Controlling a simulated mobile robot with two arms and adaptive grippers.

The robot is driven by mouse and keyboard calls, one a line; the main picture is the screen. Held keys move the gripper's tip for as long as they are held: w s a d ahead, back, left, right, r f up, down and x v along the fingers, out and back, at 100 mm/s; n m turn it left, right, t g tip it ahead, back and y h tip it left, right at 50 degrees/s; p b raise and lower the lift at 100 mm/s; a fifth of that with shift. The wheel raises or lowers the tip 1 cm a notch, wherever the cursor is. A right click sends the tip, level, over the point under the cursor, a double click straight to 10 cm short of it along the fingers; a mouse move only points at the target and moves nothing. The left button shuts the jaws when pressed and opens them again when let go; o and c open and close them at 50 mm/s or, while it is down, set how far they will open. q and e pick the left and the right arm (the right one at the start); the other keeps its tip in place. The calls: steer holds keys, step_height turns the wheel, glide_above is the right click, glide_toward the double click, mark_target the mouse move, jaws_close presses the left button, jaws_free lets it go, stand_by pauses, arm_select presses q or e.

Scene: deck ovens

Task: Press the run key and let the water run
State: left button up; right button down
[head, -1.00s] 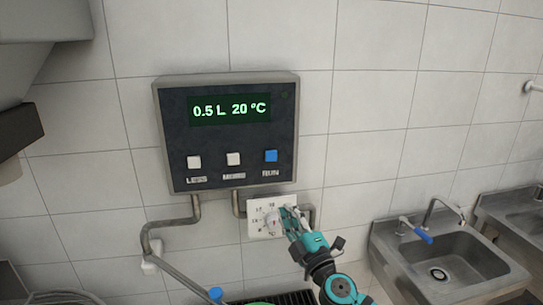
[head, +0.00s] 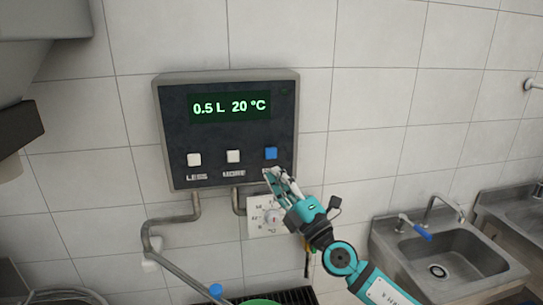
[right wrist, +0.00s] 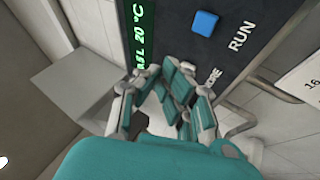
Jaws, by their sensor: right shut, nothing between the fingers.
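The water meter panel (head: 175,130) hangs on the tiled wall, its green display (head: 230,107) reading 0.5 L 20 °C. The blue run key (head: 271,153) is at the right of the key row; it also shows in the right wrist view (right wrist: 205,23). White keys for less (head: 194,160) and more (head: 233,157) are to its left. My right gripper (head: 272,174) is shut and empty, its tips just below the run key and covering the RUN label in the head view. I cannot tell whether it touches the panel. My left gripper is not in view.
A white temperature dial plate (head: 257,228) is below the panel, partly behind my right gripper. Pipes (head: 150,225) run down at the left. A green container (head: 262,302) shows at the bottom edge. A steel sink (head: 450,255) stands at the right.

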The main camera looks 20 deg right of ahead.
mark_target(271, 153)
steer(key=shift+w+d+b, duration=0.25)
steer(key=shift+w+b, duration=0.35)
steer(key=shift+w, duration=0.65)
steer(key=shift+w+d+b, duration=0.25)
steer(key=shift+w+b, duration=0.4)
steer(key=shift+w, duration=0.65)
steer(key=shift+w+d+b, duration=0.25)
steer(key=shift+w+b, duration=0.35)
steer(key=shift+w, duration=0.65)
steer(key=shift+f, duration=0.1)
steer(key=shift+w+b, duration=0.4)
steer(key=shift+w+d+b, duration=0.2)
steer(key=shift+w+b, duration=0.2)
steer(key=shift+s+a+p, duration=0.15)
steer(key=shift+s+p, duration=0.45)
steer(key=shift+s, duration=0.3)
